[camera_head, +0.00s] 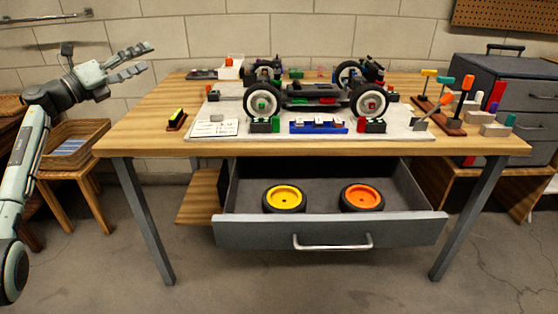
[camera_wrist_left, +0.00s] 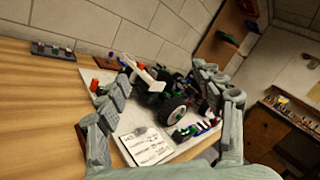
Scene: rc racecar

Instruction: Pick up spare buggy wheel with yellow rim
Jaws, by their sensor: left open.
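The spare wheel with a yellow rim (camera_head: 284,198) lies flat in the open grey drawer (camera_head: 331,228) under the table, on the left side. A similar wheel with an orange rim (camera_head: 362,197) lies to its right in the same drawer. My left gripper (camera_head: 146,58) is open and empty, raised above and left of the table, well away from the drawer. Its two fingers (camera_wrist_left: 158,100) frame the car and board in the left wrist view, where neither spare wheel shows. My right gripper is in neither view.
The wooden table (camera_head: 145,135) carries a white board (camera_head: 415,130) with the partly built buggy (camera_head: 310,92) and small blocks. A screwdriver rack (camera_head: 440,115) stands at the right. A basket on a stool (camera_head: 75,143) stands left. Floor before the drawer is clear.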

